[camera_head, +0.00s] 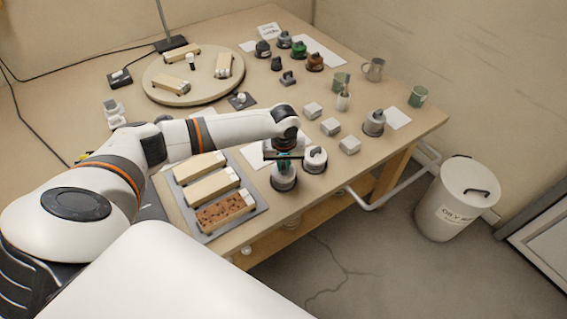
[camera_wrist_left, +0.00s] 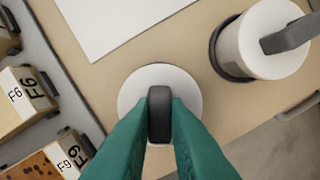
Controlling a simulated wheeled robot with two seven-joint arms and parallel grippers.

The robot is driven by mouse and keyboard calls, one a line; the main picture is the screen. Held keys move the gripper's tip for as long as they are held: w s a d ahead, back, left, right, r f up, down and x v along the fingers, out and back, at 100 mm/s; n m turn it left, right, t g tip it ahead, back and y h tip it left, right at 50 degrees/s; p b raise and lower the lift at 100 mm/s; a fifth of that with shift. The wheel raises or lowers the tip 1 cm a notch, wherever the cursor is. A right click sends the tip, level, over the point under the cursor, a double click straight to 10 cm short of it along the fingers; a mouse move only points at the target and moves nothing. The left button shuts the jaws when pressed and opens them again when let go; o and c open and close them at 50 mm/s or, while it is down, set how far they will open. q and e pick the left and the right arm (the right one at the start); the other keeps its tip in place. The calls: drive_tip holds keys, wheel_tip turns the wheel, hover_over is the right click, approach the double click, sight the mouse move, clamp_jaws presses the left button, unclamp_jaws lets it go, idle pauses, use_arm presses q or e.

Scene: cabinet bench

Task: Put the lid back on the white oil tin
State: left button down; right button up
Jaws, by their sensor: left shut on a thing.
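My left gripper (camera_head: 284,158) points down over the front tin (camera_head: 284,181), a pale tin with a dark base at the bench's front edge. In the left wrist view, the green fingers (camera_wrist_left: 160,112) are shut on the dark handle of a round white lid (camera_wrist_left: 131,92). The lid hides what lies under it, so I cannot tell whether it rests on the tin or hangs just above. A second white tin (camera_head: 315,161) with a dark handle on top stands close by on the right; it also shows in the left wrist view (camera_wrist_left: 262,52). My right gripper is not in view.
A grey tray (camera_head: 207,233) with several labelled blocks lies just left of the front tin. A white sheet (camera_wrist_left: 120,22) lies behind it. A white bin (camera_head: 450,208) stands on the floor.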

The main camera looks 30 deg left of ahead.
use_arm(q)
drive_tip(key=shift+f+p, duration=0.15)
drive_tip(key=shift+p, duration=0.8)
idle(0.7)
drive_tip(key=c, duration=0.9)
unclamp_jaws()
drive_tip(key=shift+o, duration=0.2)
drive_tip(key=shift+r+p, duration=3.5)
drive_tip(key=shift+p, duration=0.8)
clamp_jaws()
